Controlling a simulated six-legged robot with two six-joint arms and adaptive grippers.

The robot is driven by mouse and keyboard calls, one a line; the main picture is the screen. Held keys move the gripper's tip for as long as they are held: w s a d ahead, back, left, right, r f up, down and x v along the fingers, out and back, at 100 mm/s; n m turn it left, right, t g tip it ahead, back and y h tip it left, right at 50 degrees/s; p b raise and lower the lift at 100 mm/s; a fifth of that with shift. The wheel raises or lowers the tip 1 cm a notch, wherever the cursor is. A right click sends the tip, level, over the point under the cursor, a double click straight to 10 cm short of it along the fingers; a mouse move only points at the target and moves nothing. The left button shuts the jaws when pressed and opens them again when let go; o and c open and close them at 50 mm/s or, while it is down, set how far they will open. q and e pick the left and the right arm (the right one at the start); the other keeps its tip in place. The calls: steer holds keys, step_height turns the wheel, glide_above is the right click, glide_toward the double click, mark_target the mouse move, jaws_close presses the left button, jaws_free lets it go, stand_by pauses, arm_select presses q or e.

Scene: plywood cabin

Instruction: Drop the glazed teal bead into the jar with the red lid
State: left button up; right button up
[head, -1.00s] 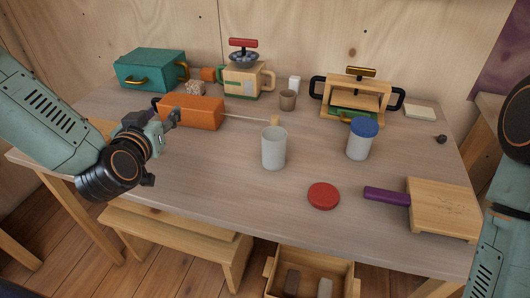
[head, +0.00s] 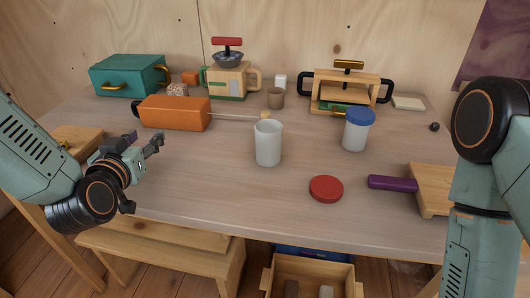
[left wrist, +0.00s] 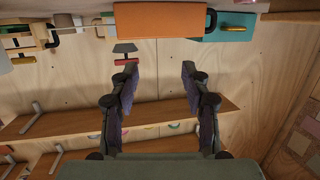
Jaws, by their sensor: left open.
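An open pale jar (head: 268,146) stands upright near the middle of the table. A red lid (head: 326,189) lies flat on the table in front of it, to the right. Another pale jar (head: 358,133) wears a blue lid. I cannot make out a teal bead in either view. My left gripper (head: 144,141) is open and empty above the table's left front, left of the open jar. In the left wrist view its two fingers (left wrist: 160,80) stand apart with nothing between them. My right arm shows at the right, but its gripper is out of view.
An orange box (head: 174,113) with a rod lies beyond my left gripper. A purple-handled board (head: 430,187) lies front right. The table's front middle is clear.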

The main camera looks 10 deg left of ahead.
mark_target(154, 175)
arm_select(q)
step_height(154, 175, down, 8)
steer(key=b, duration=0.3)
steer(key=shift+r, duration=0.2)
steer(key=shift+s, duration=0.35)
steer(key=p+v, duration=0.1)
steer(key=v, duration=0.1)
steer(key=p+v, duration=0.1)
steer(key=v, duration=0.1)
steer(key=shift+a+r, duration=0.15)
steer(key=shift+a, duration=0.25)
steer(key=shift+s, duration=0.15)
steer(key=shift+s, duration=0.1)
